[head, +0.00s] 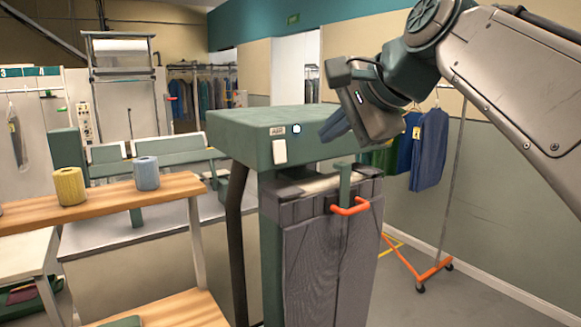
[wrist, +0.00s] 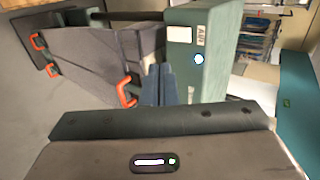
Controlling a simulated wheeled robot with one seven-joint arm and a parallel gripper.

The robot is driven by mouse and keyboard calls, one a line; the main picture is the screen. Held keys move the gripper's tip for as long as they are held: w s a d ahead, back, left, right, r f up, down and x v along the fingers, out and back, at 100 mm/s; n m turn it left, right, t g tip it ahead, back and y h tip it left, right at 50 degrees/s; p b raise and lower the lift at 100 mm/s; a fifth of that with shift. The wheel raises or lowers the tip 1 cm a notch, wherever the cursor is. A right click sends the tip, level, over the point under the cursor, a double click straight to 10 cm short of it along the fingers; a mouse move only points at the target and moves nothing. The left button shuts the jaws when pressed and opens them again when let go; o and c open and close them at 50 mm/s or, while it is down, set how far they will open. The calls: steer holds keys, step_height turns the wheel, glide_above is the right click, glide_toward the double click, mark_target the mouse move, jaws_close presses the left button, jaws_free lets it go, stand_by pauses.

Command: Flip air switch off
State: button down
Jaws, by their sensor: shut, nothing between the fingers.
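The air switch is a small white plate (head: 280,152) on the front face of a green press head (head: 245,122). An "AIR" label (head: 277,131) sits just above it, and a round pale button or lamp (head: 297,128) is to the label's right. In the wrist view the label (wrist: 201,36), the lamp (wrist: 198,58) and the white plate (wrist: 185,33) are beyond my fingers. My gripper (head: 333,126) is shut and empty, to the right of the switch and apart from it. Its closed blue-grey fingers show in the wrist view (wrist: 158,85). I cannot tell the switch's position.
Below the press head is a grey padded board (head: 325,245) with an orange handle (head: 350,207). A wooden shelf (head: 140,195) with yellow (head: 69,186) and blue (head: 146,173) thread cones stands left. A garment rail with an orange base (head: 418,268) stands right.

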steer(key=shift+d, duration=0.15)
glide_toward(281, 161)
step_height(281, 161, down, 3)
steer(key=w, duration=0.1)
steer(key=shift+w+a+f+p, duration=0.15)
steer(key=shift+w+a+p, duration=0.3)
steer(key=shift+w+a, duration=0.3)
steer(key=shift+w+a+f+p, duration=0.2)
steer(key=shift+w+a+p, duration=0.3)
steer(key=shift+w, duration=0.4)
steer(key=shift+a, duration=0.15)
